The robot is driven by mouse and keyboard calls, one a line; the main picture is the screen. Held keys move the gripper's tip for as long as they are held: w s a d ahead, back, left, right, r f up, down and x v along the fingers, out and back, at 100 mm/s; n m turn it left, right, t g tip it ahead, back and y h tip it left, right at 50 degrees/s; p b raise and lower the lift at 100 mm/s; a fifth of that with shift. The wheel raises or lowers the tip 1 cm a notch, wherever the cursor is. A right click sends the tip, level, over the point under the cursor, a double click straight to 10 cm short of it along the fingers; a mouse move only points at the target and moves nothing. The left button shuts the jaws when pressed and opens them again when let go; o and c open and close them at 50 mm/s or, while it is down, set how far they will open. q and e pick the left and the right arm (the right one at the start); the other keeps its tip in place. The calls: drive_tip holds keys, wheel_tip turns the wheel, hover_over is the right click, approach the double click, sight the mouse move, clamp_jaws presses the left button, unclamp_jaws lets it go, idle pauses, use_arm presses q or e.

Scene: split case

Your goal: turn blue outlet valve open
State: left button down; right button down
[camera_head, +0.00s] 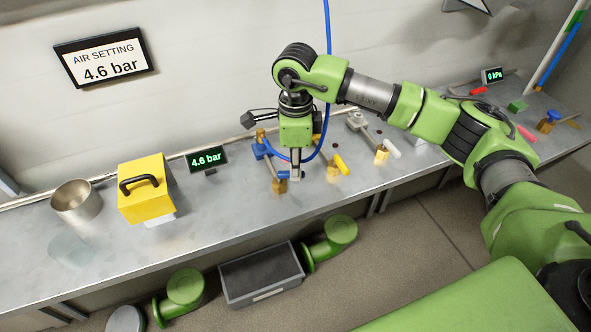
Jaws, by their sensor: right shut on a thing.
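The blue outlet valve has a brass body (279,187) near the front edge of the bench, with a small blue handle (284,175) on top. My right gripper (296,175) points down from above, at the right end of that blue handle, and is shut on it. The fingertips are small here, and the gripper partly hides the handle, so its exact angle is hard to tell. My left gripper is not in view.
Valves with yellow (341,163) and white (392,148) handles stand close right. A blue hose (327,30) hangs behind my gripper. A gauge reading 4.6 bar (207,159), a yellow box (146,190) and a metal pot (76,202) stand left. A far-right gauge (492,75) reads 0 kPa.

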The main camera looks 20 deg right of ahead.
drive_tip(key=shift+w+r, duration=0.1)
drive_tip(key=c, duration=2.1)
unclamp_jaws()
wheel_tip(320, 180, up, 12)
